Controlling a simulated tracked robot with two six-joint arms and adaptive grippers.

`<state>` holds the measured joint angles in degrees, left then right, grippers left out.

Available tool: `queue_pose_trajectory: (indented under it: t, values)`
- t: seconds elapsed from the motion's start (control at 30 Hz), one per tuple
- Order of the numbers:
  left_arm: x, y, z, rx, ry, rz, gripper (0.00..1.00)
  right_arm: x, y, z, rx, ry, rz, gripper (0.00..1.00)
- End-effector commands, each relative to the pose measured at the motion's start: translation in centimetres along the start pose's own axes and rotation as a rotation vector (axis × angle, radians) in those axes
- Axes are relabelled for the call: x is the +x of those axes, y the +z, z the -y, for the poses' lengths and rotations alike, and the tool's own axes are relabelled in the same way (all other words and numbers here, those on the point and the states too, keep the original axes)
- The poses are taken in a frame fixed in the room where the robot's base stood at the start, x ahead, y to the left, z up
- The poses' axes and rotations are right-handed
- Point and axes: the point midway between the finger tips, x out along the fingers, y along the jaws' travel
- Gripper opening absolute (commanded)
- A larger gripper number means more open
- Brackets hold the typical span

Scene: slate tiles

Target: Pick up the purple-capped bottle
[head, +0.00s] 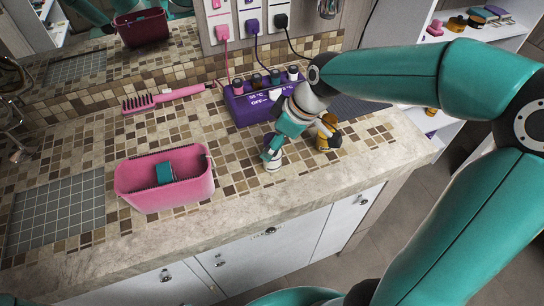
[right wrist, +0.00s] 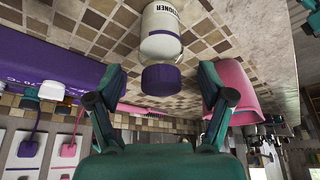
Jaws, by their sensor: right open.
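The purple-capped bottle has a white body (right wrist: 162,25) with dark lettering and a purple cap (right wrist: 161,78) in the right wrist view. In the head view the bottle (head: 273,164) stands on the tiled counter, its upper part largely hidden by my right gripper (head: 271,150). In the right wrist view my right gripper (right wrist: 162,74) is open, with one finger on each side of the cap and visible gaps between. My left gripper is not in view.
A yellow-brown bottle (head: 324,142) stands close to the right of my gripper. A pink basket (head: 145,200) holding a teal item is to the left. A pink comb (head: 180,93) lies further back. The counter's front edge (head: 240,222) is near.

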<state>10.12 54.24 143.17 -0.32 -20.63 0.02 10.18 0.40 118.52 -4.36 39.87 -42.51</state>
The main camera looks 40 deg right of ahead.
Motion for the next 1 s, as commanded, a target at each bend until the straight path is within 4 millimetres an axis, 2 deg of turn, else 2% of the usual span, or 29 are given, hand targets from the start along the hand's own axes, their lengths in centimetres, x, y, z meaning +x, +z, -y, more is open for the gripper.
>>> queue_pose_trajectory:
  t: [0.3, 0.6, 0.67, 1.0]
  values:
    - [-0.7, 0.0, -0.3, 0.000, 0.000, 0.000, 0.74, 4.1, 0.2, 0.1, 0.000, -0.003, 0.003, 0.80]
    - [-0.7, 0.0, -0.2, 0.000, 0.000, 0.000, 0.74, 4.7, 0.1, 0.1, -0.001, 0.000, 0.001, 0.80]
    - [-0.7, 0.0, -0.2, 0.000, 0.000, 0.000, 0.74, 4.7, 0.1, 0.1, -0.001, 0.000, 0.000, 0.72]
    - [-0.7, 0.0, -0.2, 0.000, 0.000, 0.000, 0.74, 4.7, 0.1, 0.1, -0.001, 0.000, 0.000, 0.15]
